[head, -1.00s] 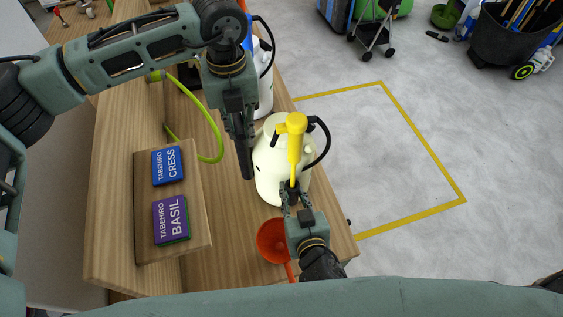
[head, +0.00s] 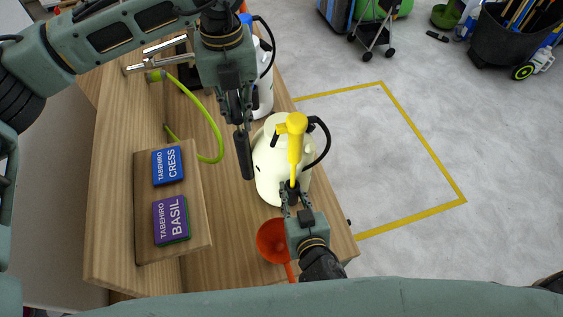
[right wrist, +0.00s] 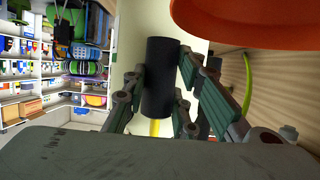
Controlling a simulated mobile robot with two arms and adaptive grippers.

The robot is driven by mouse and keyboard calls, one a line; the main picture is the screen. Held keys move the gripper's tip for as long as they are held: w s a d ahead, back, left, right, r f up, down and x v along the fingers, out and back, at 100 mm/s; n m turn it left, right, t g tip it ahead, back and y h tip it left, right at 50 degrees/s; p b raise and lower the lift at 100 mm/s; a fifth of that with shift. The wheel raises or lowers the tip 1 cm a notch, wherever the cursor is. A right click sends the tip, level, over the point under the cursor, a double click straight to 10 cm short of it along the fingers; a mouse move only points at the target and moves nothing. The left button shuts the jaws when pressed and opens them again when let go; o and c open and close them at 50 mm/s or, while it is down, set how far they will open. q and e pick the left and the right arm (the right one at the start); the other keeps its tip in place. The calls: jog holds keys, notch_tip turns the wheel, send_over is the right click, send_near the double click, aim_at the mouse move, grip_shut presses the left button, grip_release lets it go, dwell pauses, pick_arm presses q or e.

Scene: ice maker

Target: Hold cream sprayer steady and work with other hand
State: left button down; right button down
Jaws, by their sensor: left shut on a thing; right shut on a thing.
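The cream sprayer (head: 267,170) stands at the table's right edge, with a yellow part (head: 296,145) on top and a black hose (head: 325,145). My right gripper (head: 291,191) is shut on a black cylindrical part at the near end of the yellow part. The right wrist view shows this black cylinder (right wrist: 160,75) between the fingers. My left gripper (head: 238,119) is shut on a dark bar (head: 244,156) that hangs down beside the sprayer's left side. I cannot tell whether the bar touches the sprayer.
An orange funnel-like thing (head: 270,238) lies near my right gripper. A green hose (head: 215,135) curves behind. Another white container (head: 263,95) stands further back.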

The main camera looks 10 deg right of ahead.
pick_arm(q)
jog(key=shift+r, duration=0.35)
notch_tip(320, 180, down, 6)
jog(key=shift+r, duration=3)
jog(key=shift+w+f, duration=0.1)
jog(key=shift+f, duration=2.65)
jog(key=shift+r, duration=0.1)
jog(key=c, duration=1.6)
grip_release()
jog(key=shift+c, duration=0.2)
